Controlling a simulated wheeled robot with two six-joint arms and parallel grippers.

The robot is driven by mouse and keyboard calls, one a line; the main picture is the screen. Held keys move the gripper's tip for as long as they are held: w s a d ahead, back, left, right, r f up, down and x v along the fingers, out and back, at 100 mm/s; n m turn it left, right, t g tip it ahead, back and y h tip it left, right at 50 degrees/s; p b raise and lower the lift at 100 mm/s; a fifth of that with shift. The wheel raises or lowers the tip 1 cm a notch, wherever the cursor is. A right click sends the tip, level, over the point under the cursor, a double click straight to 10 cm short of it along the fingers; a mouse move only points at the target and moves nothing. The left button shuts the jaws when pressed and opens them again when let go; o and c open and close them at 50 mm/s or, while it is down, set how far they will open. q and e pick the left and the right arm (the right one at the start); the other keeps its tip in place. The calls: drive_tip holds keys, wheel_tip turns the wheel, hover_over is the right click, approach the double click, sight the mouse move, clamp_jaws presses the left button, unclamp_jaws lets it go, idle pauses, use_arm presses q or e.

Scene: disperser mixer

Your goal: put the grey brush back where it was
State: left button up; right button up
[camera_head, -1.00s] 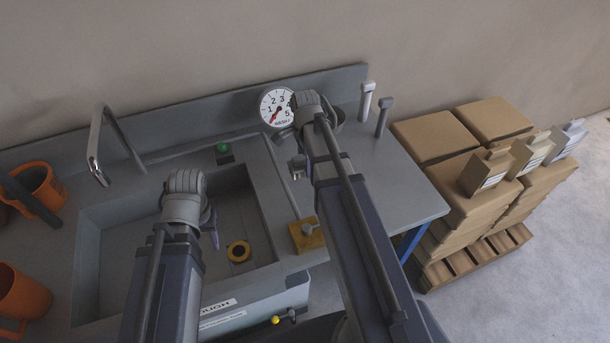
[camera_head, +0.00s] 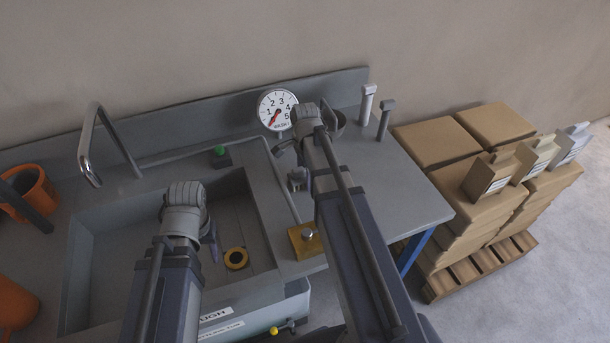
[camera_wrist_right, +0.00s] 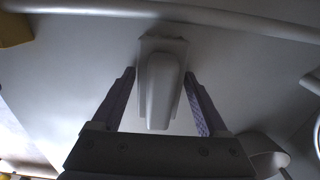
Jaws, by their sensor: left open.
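No thing here is clearly a brush. A grey piece (camera_head: 297,180) stands on the counter beside the sink, below my right wrist. In the right wrist view a pale grey piece with a rounded long body and broader base (camera_wrist_right: 162,85) lies between my right fingers; it looks like the same piece, and may be the brush. My right gripper (camera_wrist_right: 162,78) is open, one finger on each side, with gaps visible. Two upright posts with wider heads, one pale (camera_head: 367,104) and one darker grey (camera_head: 385,119), stand at the back right. My left gripper (camera_head: 211,240) is open above the sink.
The sink basin (camera_head: 92,265) holds a yellow ring (camera_head: 236,258). A round gauge (camera_head: 277,109) stands at the back, a yellow block (camera_head: 306,240) at the sink's right edge. A tap (camera_head: 88,150) and orange mugs (camera_head: 38,190) are left. Stacked boxes (camera_head: 440,205) stand right.

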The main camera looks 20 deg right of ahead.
drive_tip(key=shift+o, duration=1)
wheel_tip(320, 180, up, 12)
drive_tip(key=p, duration=1.2)
drive_tip(key=shift+r, duration=0.2)
drive_tip(key=s+a+n, duration=0.7)
drive_tip(key=a+n, duration=0.3)
drive_tip(key=n, duration=0.1)
drive_tip(key=s+a+n+h, duration=0.1)
drive_tip(key=s+a+n, duration=0.5)
drive_tip(key=a+n, duration=0.5)
drive_tip(key=shift+s+a, duration=0.2)
drive_tip(key=shift+s, duration=0.15)
